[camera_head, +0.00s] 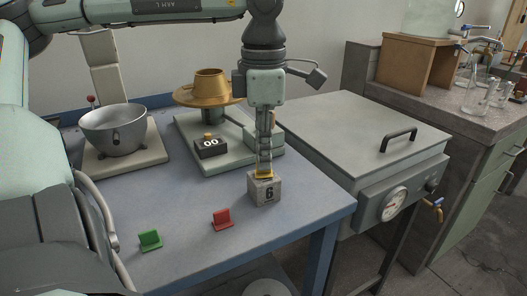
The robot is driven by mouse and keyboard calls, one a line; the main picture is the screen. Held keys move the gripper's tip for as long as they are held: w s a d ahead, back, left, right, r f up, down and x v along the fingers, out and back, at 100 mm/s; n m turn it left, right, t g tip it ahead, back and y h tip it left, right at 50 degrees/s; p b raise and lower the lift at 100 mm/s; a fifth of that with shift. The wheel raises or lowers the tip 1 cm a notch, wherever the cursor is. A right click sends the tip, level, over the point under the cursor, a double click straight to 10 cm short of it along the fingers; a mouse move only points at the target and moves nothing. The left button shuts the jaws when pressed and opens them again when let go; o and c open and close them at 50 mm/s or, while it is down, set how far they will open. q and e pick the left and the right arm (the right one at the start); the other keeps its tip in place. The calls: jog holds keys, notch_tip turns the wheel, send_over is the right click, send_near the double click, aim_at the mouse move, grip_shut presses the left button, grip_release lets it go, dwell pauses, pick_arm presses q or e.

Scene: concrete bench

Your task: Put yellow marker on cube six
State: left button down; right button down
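The grey concrete cube six (263,190), with a dark 6 on its front, sits on the blue-grey bench top near the right edge. The yellow marker (264,176) is at the top of the cube, mostly hidden by fingers; it looks to be touching the cube's top face. My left gripper (264,171) points straight down above the cube, its narrow fingers close together around the yellow marker. My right gripper is not in view.
A red marker (222,220) and a green marker (150,240) lie on the bench front. Behind stand a scale with a brass pan (208,90), a small block reading 00 (210,149) and a metal bowl (113,132). A grey lidded box (360,125) stands right.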

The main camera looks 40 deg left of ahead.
pick_arm(q)
jog(key=shift+f, duration=0.1)
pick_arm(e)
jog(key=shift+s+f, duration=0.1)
pick_arm(q)
jog(key=c, duration=2.1)
grip_release()
jog(key=o, duration=0.4)
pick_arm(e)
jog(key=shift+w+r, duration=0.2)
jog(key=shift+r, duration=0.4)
